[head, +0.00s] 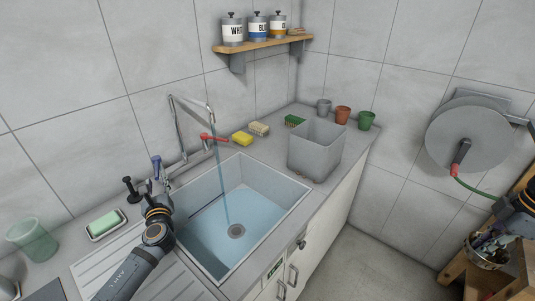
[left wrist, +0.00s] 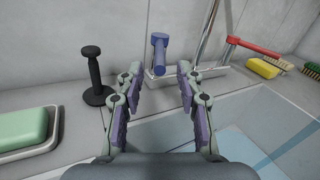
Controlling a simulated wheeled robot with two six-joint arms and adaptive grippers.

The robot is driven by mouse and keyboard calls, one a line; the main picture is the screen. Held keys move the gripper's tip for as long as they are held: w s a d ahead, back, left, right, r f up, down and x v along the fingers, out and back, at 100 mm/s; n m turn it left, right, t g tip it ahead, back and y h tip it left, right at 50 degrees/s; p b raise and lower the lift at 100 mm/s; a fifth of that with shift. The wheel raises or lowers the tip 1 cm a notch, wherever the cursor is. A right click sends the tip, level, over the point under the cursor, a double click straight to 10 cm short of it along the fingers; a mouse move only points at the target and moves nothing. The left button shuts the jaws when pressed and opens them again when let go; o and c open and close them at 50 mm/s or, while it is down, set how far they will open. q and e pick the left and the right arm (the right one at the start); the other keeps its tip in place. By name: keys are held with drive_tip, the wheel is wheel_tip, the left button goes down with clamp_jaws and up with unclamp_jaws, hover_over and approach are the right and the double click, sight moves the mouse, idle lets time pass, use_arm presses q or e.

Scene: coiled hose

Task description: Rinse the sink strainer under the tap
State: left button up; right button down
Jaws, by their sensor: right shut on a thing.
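The tap (head: 193,112) has a tall bent spout, and a stream of water falls from it into the sink (head: 302,196). Bluish water covers the basin floor around a round drain (head: 236,231). My left gripper (head: 159,184) is open and empty behind the sink's left corner. In the left wrist view a blue handle (left wrist: 158,53) stands beyond and between its open fingers (left wrist: 158,92), apart from them. At the far right, my right gripper (head: 484,240) is shut on what looks like the metal strainer (head: 489,263), a round rimmed bowl, partly hidden by the fingers.
A black knobbed stopper (left wrist: 95,75) and a green soap in a dish (head: 106,224) lie left of the sink. A red bar (left wrist: 256,46), sponges (head: 242,138) and a grey tub (head: 315,150) stand behind and right. A hose reel (head: 468,135) hangs on the right wall.

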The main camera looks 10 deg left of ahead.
sight(156, 162)
use_arm(q)
drive_tip(key=x, duration=0.7)
drive_tip(key=shift+w+a, duration=0.1)
drive_tip(key=shift+a, duration=0.05)
clamp_jaws()
